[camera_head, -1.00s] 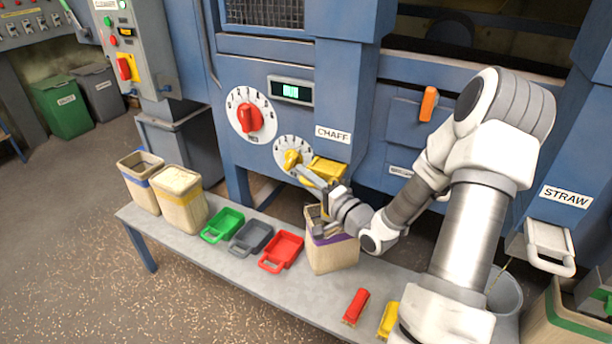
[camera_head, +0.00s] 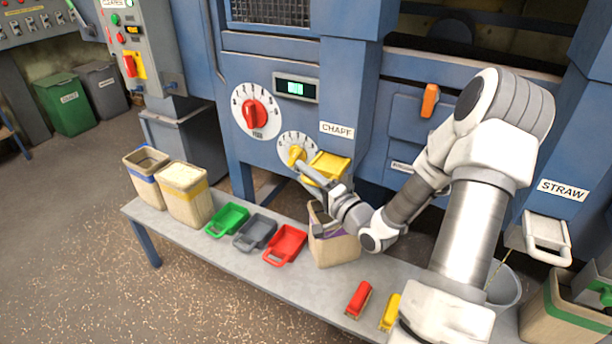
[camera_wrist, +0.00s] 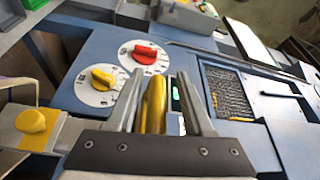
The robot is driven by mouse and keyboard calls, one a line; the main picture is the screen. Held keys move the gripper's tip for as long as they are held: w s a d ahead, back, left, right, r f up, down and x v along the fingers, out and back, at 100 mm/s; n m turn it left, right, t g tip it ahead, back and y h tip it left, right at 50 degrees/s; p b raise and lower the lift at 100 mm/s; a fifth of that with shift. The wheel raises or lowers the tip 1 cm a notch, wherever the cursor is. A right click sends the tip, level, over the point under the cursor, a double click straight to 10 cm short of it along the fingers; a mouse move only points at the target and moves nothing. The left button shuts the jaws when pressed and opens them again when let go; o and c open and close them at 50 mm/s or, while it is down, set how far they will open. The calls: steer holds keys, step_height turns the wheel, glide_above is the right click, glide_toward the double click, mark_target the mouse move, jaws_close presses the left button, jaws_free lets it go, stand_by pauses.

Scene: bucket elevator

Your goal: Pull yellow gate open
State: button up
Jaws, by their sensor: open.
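The yellow gate (camera_head: 331,164) is on the blue machine, just below the CHAFF label. My gripper (camera_head: 312,176) is at the front left of the gate, and its fingers partly cover it. In the wrist view, my gripper (camera_wrist: 164,78) is open, with a yellow bar (camera_wrist: 153,105) standing between its two fingers. The bar looks like part of the gate. I cannot tell whether either finger touches it.
A yellow-pointer dial (camera_head: 297,152) and a red-knob dial (camera_head: 255,112) are close to the gripper's left. A sack (camera_head: 335,248) stands below on the bench (camera_head: 225,262), beside red, grey and green scoops. The STRAW outlet (camera_head: 548,238) is at right.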

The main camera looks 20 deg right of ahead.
steer(key=shift+d, duration=0.1)
steer(key=p+v, duration=0.2)
steer(key=v, duration=1.5)
steer(key=shift+s, duration=0.2)
steer(key=shift+f, duration=0.1)
